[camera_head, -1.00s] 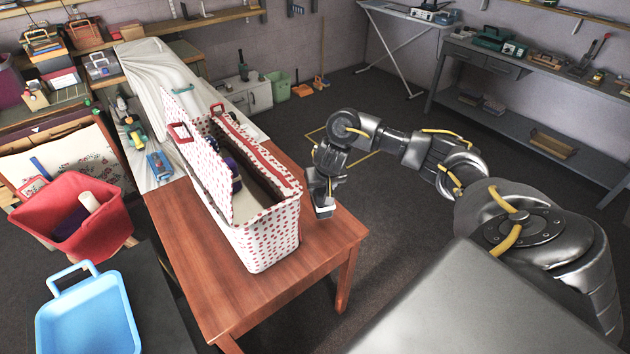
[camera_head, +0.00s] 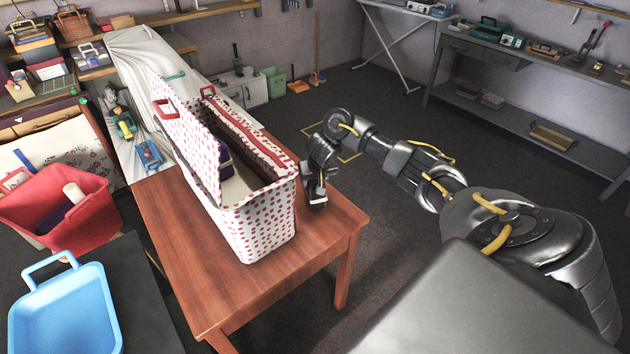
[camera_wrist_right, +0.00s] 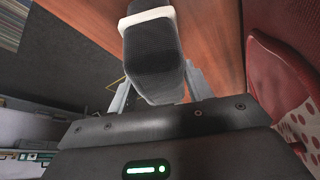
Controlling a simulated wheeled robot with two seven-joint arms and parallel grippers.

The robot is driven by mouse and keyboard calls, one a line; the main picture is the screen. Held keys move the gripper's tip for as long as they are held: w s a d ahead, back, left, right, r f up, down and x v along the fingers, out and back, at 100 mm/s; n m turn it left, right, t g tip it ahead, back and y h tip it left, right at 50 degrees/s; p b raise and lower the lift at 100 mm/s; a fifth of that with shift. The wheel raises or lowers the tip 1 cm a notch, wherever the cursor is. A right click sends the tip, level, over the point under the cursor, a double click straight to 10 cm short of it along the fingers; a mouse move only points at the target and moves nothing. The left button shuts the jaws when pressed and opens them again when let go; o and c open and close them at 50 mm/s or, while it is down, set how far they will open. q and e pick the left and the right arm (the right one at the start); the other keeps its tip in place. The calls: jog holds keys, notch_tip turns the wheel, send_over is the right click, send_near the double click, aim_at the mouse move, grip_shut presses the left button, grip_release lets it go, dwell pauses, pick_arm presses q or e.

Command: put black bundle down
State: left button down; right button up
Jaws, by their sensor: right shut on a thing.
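My right gripper (camera_head: 316,190) is over the brown table (camera_head: 205,290), close beside the right side of the white basket with red dots (camera_head: 262,225). It is shut on the black bundle (camera_wrist_right: 152,65), which has a white band around it in the right wrist view. In the head view the black bundle (camera_head: 317,199) is small and dark below the wrist. I cannot tell whether it touches the table. The basket's lid stands open, and its inside is partly visible. My left gripper is not in view.
A red bin (camera_head: 60,217) and a blue tray (camera_head: 68,318) stand at the left. The table's front right part (camera_head: 335,225) is clear. A grey workbench (camera_head: 530,75) stands at the far right.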

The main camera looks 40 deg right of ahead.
jog(key=shift+r, duration=0.1)
jog(key=o, duration=1.3)
jog(key=shift+f, duration=0.2)
jog(key=shift+r, duration=0.25)
jog(key=p+v, duration=0.7)
jog(key=v, duration=0.3)
jog(key=shift+s+r+p, duration=0.1)
jog(key=shift+r+p, duration=0.2)
jog(key=shift+p, duration=0.1)
jog(key=shift+s+a+r+p, duration=0.2)
jog(key=shift+s+r+p, duration=0.2)
jog(key=shift+r, duration=0.15)
